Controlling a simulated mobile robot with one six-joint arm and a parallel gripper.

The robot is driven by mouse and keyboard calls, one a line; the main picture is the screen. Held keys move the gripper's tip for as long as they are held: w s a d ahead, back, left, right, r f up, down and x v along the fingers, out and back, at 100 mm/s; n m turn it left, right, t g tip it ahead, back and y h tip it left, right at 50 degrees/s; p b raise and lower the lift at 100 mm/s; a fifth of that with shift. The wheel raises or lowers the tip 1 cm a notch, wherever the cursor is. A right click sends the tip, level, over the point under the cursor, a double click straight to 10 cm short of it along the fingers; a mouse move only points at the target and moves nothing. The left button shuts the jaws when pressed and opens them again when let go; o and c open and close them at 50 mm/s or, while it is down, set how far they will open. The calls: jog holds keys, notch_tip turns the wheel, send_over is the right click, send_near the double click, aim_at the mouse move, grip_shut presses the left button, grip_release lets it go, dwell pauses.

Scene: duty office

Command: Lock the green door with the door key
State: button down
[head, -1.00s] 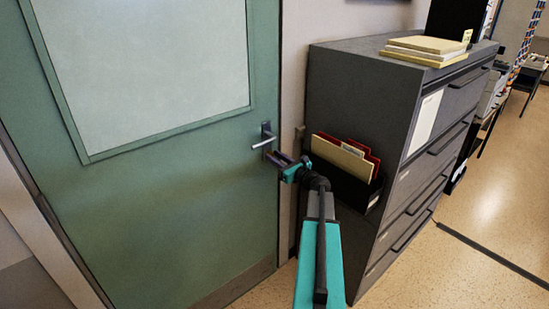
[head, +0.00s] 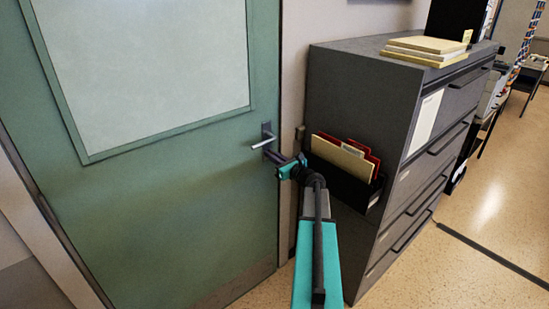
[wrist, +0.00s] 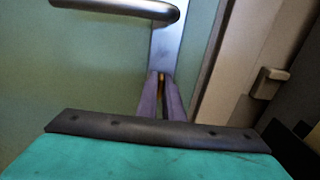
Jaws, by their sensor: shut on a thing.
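The green door (head: 190,190) is closed, with a pale window panel. Its metal lever handle (head: 264,143) points left from an upright plate; the handle (wrist: 125,8) and plate (wrist: 167,45) also show in the wrist view. My gripper (head: 271,154) is just below the handle at the door's right edge. In the wrist view its two purple fingers (wrist: 161,82) reach the lower part of the plate, shut on a small brownish-yellow bit, the door key (wrist: 161,77). Most of the key and the keyhole are hidden between and behind the fingertips.
A grey filing cabinet (head: 345,85) stands close to the right of my arm, with a black folder holder (head: 350,180) on its side. The door frame has a small metal fitting (wrist: 268,82). Open floor (head: 480,200) lies to the right.

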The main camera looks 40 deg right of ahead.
jog(key=shift+r+m+p, duration=0.1)
jog(key=shift+m+p, duration=1.4)
jog(key=shift+p, duration=0.7)
jog(key=shift+m+p, duration=1.6)
jog(key=shift+p, duration=0.4)
jog(key=shift+m+p, duration=1.1)
jog(key=shift+p, duration=0.45)
jog(key=shift+m+p, duration=1.8)
jog(key=shift+p, duration=0.6)
jog(key=shift+m+p, duration=0.4)
jog(key=shift+m, duration=3.1)
